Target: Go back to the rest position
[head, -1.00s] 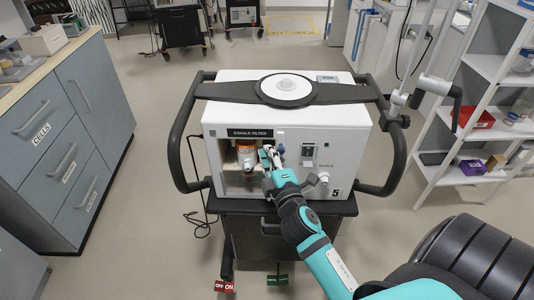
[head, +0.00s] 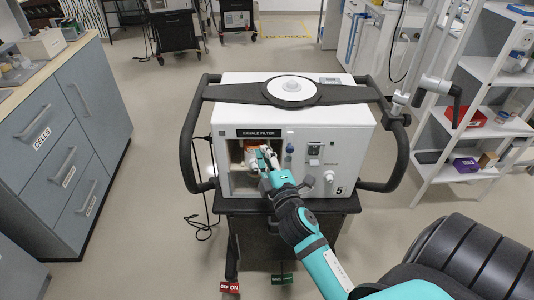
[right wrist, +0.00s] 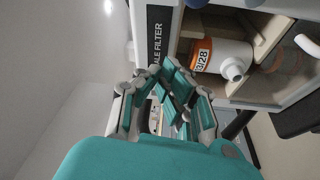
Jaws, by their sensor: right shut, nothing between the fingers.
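The ventilator (head: 345,135) is a white box with an "EXHALE FILTER" sign over an open compartment at its front left. An orange and white filter (right wrist: 215,57), marked "3/28", sits inside that compartment, with its white nozzle facing out. In the head view my gripper partly hides the filter. My right gripper (head: 266,155) is in front of the compartment opening, by the filter. In the right wrist view, my right gripper (right wrist: 172,68) is shut and empty, with a visible gap between its fingers and the filter. My left gripper is not in view.
The ventilator stands on a dark cart with black side handles (head: 400,160). A grey drawer cabinet (head: 65,130) is at the left. White shelves (head: 460,125) stand at the right. Floor (head: 150,100) is clear between the cabinet and cart. Other carts are at the back.

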